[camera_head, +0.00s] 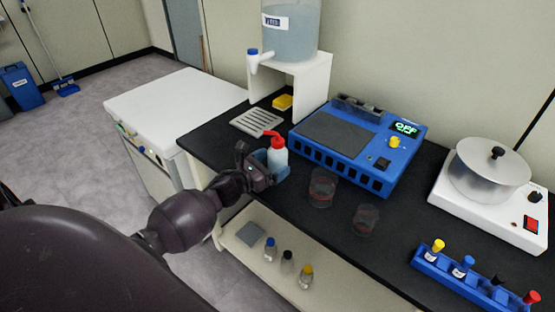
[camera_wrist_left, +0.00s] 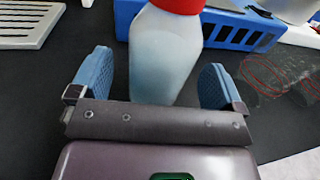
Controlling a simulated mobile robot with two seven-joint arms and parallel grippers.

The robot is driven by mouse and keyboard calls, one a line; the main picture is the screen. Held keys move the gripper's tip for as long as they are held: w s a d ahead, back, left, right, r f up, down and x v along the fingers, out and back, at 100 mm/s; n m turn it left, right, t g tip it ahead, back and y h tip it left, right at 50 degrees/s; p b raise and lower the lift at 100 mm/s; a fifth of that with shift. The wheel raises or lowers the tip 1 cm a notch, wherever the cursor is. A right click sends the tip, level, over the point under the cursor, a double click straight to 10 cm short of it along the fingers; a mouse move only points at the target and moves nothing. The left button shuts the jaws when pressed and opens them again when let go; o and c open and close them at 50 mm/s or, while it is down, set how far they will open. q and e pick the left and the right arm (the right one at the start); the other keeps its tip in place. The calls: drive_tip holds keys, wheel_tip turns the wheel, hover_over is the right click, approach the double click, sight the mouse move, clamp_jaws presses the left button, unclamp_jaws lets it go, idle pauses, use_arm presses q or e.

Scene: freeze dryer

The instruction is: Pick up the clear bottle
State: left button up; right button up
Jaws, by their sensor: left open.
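The clear bottle (camera_head: 278,157) with a red cap and red spout stands upright on the black counter, left of the blue device. In the left wrist view it (camera_wrist_left: 163,52) looks pale and translucent, and the top of its red cap is cut off. My left gripper (camera_head: 266,165) is at the bottle with its jaws open. In the left wrist view the blue finger pads (camera_wrist_left: 158,72) stand on either side of the bottle, with visible gaps. The bottle's lower end is hidden behind the gripper body. My right gripper is not in view.
A blue device (camera_head: 345,145) stands behind and right of the bottle. Two clear beakers, one nearer (camera_head: 322,190) and one farther right (camera_head: 366,220), stand right of the gripper. A slotted grey tray (camera_head: 256,121) lies behind. A blue vial rack (camera_head: 470,281) is at right.

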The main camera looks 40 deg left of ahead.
use_arm(q)
drive_tip(key=shift+x, duration=1.25)
drive_tip(key=c, duration=1)
drive_tip(key=shift+c, duration=0.7)
drive_tip(key=shift+r, duration=0.15)
